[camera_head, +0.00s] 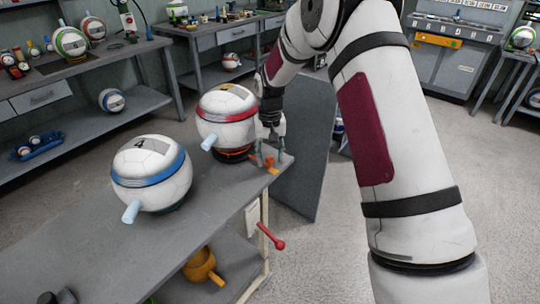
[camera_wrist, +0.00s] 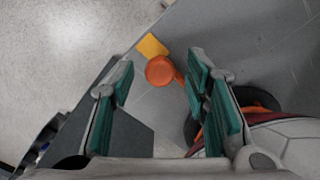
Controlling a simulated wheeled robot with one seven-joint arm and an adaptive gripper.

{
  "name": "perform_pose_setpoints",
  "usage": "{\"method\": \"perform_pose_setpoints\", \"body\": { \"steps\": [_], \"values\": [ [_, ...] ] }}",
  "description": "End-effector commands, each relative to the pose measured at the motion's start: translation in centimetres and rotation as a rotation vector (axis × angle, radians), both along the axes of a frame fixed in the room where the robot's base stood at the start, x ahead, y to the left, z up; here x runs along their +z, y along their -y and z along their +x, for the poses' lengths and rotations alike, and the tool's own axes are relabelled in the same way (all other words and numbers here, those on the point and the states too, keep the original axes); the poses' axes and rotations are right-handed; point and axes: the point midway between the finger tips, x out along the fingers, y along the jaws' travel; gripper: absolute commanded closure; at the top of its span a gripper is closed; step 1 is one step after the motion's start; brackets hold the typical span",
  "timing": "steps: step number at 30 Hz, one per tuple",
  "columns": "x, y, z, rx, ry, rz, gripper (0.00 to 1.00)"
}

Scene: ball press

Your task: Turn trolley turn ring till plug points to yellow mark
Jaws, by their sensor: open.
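The red-banded white ball (camera_head: 227,104) sits on a dark and orange turn ring (camera_head: 234,154) near the trolley's far right end. Its pale blue plug (camera_head: 209,142) points to the front left, away from the yellow mark (camera_wrist: 152,46). An orange round knob (camera_wrist: 161,71) on an arm stands out from the ring, right beside the yellow mark. My gripper (camera_head: 268,148) points down over this corner, open. In the wrist view its green-padded fingers stand apart, with the knob showing between and beyond their tips. Contact cannot be told. The ball's edge (camera_wrist: 292,145) is close to the right finger.
A blue-banded ball (camera_head: 152,178) with a pale plug stands nearer on the trolley top (camera_head: 95,245). A red-knobbed lever (camera_head: 272,238) sticks out from the trolley's side. A grey panel (camera_head: 308,150) stands behind the trolley's end. Benches line the walls.

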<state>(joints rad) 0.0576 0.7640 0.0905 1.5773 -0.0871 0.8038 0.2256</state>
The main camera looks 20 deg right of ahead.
Motion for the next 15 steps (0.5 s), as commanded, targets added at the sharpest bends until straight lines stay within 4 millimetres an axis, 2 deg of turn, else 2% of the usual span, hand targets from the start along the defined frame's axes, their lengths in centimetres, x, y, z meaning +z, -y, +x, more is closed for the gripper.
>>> {"method": "perform_pose_setpoints", "body": {
  "steps": [5,10,11,15],
  "values": [
    [0.0,0.0,-0.01,0.0,0.0,0.0,0.57],
    [0.01,0.0,-0.01,0.0,0.0,0.0,0.96],
    [0.01,0.0,-0.01,0.0,0.0,0.0,1.0],
    [0.01,-0.01,-0.01,0.0,0.0,0.0,1.0]
  ]
}}
